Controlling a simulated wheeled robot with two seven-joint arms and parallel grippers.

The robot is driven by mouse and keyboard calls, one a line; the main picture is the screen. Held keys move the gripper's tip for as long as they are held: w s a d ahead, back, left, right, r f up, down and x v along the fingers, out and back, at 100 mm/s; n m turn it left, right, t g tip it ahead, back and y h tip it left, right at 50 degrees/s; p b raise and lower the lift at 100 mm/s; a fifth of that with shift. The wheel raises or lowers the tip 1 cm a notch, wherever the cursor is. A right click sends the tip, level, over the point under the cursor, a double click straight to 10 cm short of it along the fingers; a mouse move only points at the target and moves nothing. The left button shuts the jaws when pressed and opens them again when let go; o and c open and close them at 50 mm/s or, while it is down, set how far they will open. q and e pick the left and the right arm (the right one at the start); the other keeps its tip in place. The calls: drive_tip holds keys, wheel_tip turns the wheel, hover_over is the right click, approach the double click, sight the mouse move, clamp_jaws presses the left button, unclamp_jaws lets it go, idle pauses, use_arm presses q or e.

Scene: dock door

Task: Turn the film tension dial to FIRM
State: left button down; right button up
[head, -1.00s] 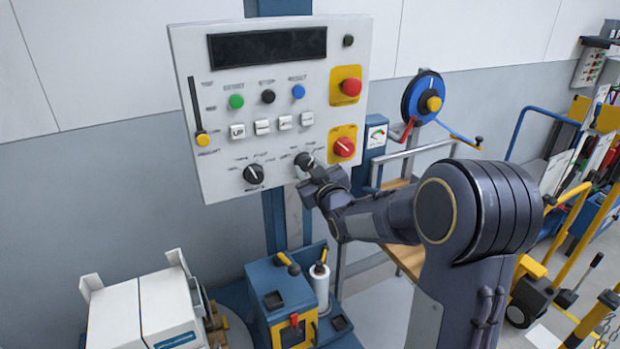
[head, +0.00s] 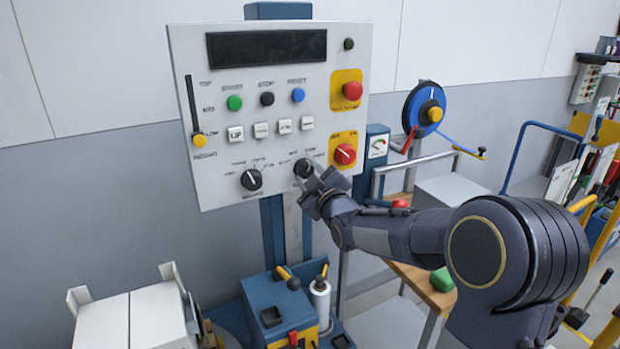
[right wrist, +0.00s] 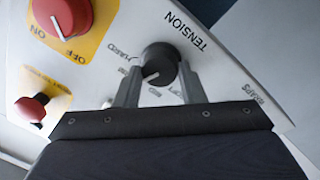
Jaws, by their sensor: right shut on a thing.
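The film tension dial (head: 302,168) is a black round knob at the lower right of the white control panel (head: 215,110). The right wrist view shows the dial (right wrist: 161,60) close up beside the word TENSION, upside down. HARD is readable to its left; the smaller labels are blurred or partly hidden. My right gripper (head: 308,182) is shut on the dial, with one finger on each side of the knob in the right wrist view (right wrist: 158,80). My left gripper is not in view.
Another black dial (head: 251,179) sits left of the tension dial. A red knob on a yellow plate (head: 345,153) is close to the upper right, with a red button (head: 352,91) above. A blue machine (head: 285,310) stands below, and a wooden bench (head: 432,290) stands right.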

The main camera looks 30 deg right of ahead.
drive_tip(key=o, duration=1)
drive_tip(key=s+b, duration=0.1)
drive_tip(key=s, duration=0.6)
drive_tip(key=shift+s+a+f, duration=0.25)
drive_tip(key=shift+s+a, duration=0.1)
drive_tip(key=shift+s, duration=0.05)
drive_tip(key=s+a+f+m+g+y, duration=0.1)
drive_tip(key=s+a+f+m+g, duration=0.2)
drive_tip(key=s, duration=0.6)
drive_tip(key=s+a+f+m+g+y, duration=0.2)
drive_tip(key=s+a+f+g, duration=0.3)
drive_tip(key=s, duration=0.5)
drive_tip(key=s+a+f+m+g+y, duration=0.2)
drive_tip(key=s+a+f+m+g, duration=0.2)
drive_tip(key=s+f, duration=0.3)
drive_tip(key=s+a+g, duration=0.1)
drive_tip(key=s, duration=0.2)
drive_tip(key=shift+f, duration=0.15)
